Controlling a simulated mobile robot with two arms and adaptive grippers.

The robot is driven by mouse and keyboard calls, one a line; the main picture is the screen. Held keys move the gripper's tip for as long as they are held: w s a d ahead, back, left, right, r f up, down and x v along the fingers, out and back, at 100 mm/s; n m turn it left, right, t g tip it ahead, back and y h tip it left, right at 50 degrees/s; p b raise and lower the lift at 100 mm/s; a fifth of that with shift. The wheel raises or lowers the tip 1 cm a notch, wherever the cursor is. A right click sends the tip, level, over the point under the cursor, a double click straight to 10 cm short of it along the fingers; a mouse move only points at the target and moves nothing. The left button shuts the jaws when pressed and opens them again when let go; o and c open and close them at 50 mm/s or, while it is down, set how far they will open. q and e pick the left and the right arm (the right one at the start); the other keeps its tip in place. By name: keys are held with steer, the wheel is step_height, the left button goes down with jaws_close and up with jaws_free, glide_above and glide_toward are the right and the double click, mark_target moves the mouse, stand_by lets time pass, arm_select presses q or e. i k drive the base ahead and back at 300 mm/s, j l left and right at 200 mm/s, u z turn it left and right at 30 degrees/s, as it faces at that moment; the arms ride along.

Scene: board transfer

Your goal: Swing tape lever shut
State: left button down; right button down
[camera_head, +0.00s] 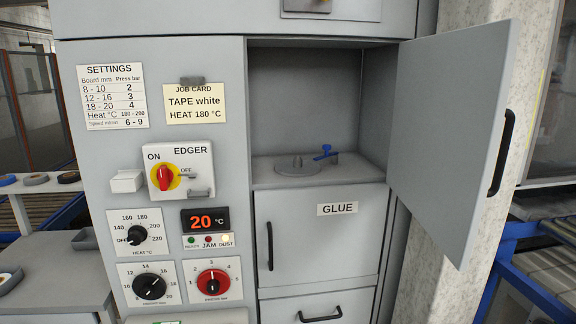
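The blue tape lever (326,152) stands at the right of a grey round tape holder (297,165) on the floor of an open compartment. It appears turned out to the side, apart from the round disc. No tape roll shows on the holder. The compartment door (455,130) is swung wide open to the right, with a black handle (502,153). Neither of my grippers is in view.
A closed GLUE door (318,240) lies below. Tape rolls (36,179) rest on a shelf at far left.

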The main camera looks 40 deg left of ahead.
mark_target(326, 148)
steer(key=j+u, duration=0.2)
steer(key=u, duration=0.2)
steer(key=i+j+u, duration=0.1)
steer(key=u, duration=0.25)
steer(key=i+j+u, duration=0.1)
steer(key=j+u, duration=0.15)
steer(key=u, duration=0.15)
steer(key=i+j+u, duration=0.1)
steer(key=u, duration=0.25)
